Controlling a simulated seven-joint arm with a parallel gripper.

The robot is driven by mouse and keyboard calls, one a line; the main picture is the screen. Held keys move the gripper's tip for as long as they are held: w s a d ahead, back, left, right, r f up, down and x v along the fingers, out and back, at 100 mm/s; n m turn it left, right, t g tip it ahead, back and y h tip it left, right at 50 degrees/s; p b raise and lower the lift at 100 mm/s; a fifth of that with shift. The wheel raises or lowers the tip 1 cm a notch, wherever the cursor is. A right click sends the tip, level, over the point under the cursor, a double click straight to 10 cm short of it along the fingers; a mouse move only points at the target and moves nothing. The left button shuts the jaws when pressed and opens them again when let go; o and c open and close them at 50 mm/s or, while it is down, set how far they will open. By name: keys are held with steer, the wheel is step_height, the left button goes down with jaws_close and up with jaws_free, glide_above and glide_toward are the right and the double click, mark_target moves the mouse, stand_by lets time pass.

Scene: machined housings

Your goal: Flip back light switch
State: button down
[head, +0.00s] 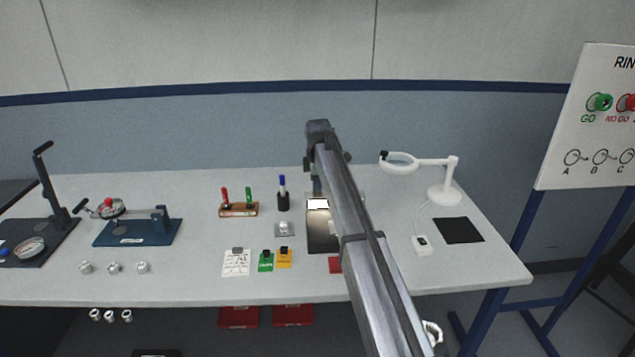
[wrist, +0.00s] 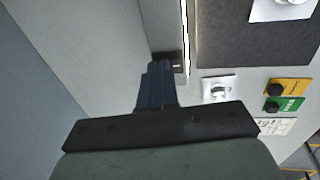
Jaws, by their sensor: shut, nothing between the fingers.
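A small dark block with a pale pin-like part (wrist: 170,62), which looks like the switch, stands beside a bright white strip (wrist: 185,28) in the wrist view. My gripper (wrist: 160,66) is shut and empty, its blue fingertips right at this block. I cannot tell whether they touch it, and the fingers hide part of it. In the head view my gripper (head: 316,187) is over the back of the table, just behind the lit white panel (head: 317,204). The arm hides the switch there.
A dark plate (head: 321,236) lies in front of the lit panel. To its left are a small clear-topped block (head: 284,229), a pen holder (head: 283,202) and green and orange tags (head: 284,258). A magnifier lamp (head: 445,193) and its white switch box (head: 421,246) stand right.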

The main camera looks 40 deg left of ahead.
steer(key=shift+w+a+f, duration=0.3)
steer(key=shift+a+f, duration=0.05)
steer(key=shift+f, duration=0.2)
steer(key=shift+s+d, duration=0.1)
steer(key=shift+d, duration=0.05)
steer(key=shift+s+d+f, duration=0.15)
steer(key=shift+s+d, duration=0.45)
stand_by(0.4)
step_height(320, 180, up, 15)
steer(key=s+d, duration=0.1)
steer(key=shift+s, duration=0.15)
stand_by(0.7)
steer(key=shift+d, duration=0.1)
